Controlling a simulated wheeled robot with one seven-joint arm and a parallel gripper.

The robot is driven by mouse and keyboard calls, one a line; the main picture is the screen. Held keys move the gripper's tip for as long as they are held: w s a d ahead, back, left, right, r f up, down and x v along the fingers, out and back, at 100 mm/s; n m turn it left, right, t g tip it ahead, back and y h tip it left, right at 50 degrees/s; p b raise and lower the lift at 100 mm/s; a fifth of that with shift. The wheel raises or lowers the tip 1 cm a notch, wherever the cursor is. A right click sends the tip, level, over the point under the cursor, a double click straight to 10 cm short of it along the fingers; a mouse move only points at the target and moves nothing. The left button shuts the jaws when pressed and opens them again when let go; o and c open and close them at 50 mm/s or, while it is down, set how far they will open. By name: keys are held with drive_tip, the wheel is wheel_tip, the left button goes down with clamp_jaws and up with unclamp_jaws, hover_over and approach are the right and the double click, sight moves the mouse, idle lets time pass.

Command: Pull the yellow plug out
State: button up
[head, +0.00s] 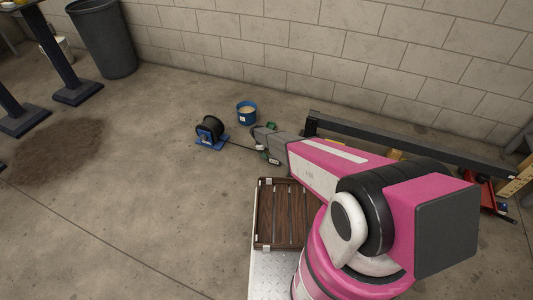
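I cannot make out a yellow plug in the head view. My pink arm reaches away from me, low over the floor, and ends in a grey wrist. My gripper (263,148) is small and mostly hidden at the far end of this wrist, so its fingers cannot be made out. A dark cable (240,147) runs from a black spool (210,126) on a blue base to the area by my gripper. Whether the gripper touches the cable cannot be seen.
A blue bucket (246,113) stands behind the spool. A dark bin (103,38) stands at back left. The left floor is mostly clear, with a dark stain.

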clamp_jaws()
drive_tip(key=a, duration=0.1)
drive_tip(key=w+a, duration=0.1)
drive_tip(key=a, duration=0.2)
drive_tip(key=shift+w+a, duration=0.2)
drive_tip(key=shift+w, duration=0.15)
drive_tip(key=shift+o, duration=0.9)
unclamp_jaws()
drive_tip(key=shift+r, duration=0.15)
drive_tip(key=v, duration=1)
drive_tip(key=shift+r, duration=0.3)
drive_tip(key=shift+a, duration=0.1)
